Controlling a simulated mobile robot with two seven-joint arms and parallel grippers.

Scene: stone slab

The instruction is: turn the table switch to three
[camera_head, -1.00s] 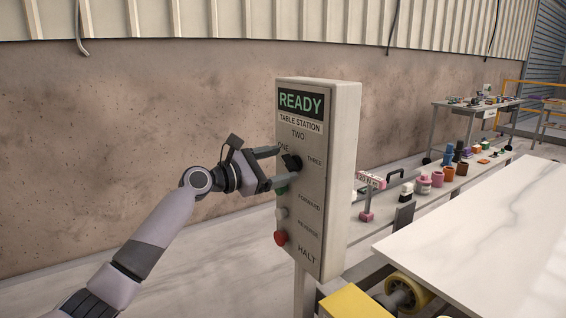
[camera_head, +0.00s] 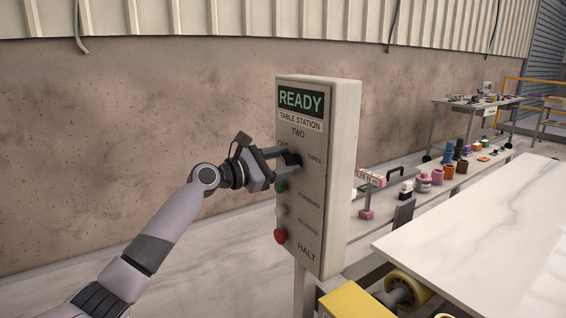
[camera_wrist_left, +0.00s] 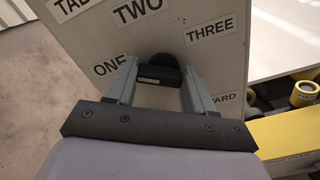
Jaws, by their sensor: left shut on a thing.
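The table switch is a black knob (camera_head: 293,160) on the front of a pale control box (camera_head: 343,180). Labels ONE, TWO (camera_head: 298,133) and THREE (camera_head: 314,160) sit around it. My left gripper (camera_head: 285,161) is shut on the knob, one finger on each side. In the left wrist view the knob (camera_wrist_left: 160,73) lies between the two grey fingers, with ONE to the left, TWO above and THREE to the right. I cannot tell which label the knob points to. My right gripper is not in view.
Below the knob are a green button (camera_head: 281,187), a pale button (camera_head: 281,211) and a red HALT button (camera_head: 280,236). The box's screen (camera_head: 301,100) reads READY. A white slab (camera_head: 490,235) lies to the right. A bench with several coloured parts stands behind.

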